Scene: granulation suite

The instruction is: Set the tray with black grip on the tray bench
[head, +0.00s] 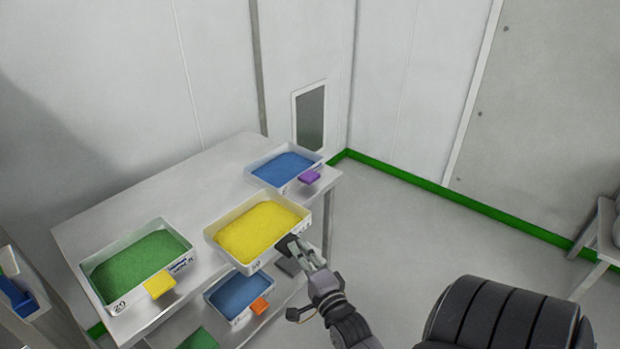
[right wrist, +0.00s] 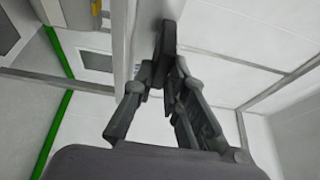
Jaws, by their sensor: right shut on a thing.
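The tray with black grip (head: 209,238) is white and filled with yellow material. It appears over the front edge of the tray bench (head: 222,172), between two other trays. Its near corner reaches past the bench edge in the picture; I cannot tell whether it touches the top. My right gripper (head: 292,246) is shut on its black grip, at the tray's near right side. In the right wrist view the fingers (right wrist: 160,75) close on the dark grip (right wrist: 163,45). The fingers hide part of the grip. My left gripper is not in view.
On the bench top, a green-filled tray (head: 140,265) with yellow grip stands left, and a blue-filled tray (head: 284,166) with purple grip stands right. Below are another blue-filled tray (head: 238,293) with orange grip and a green one (head: 199,339).

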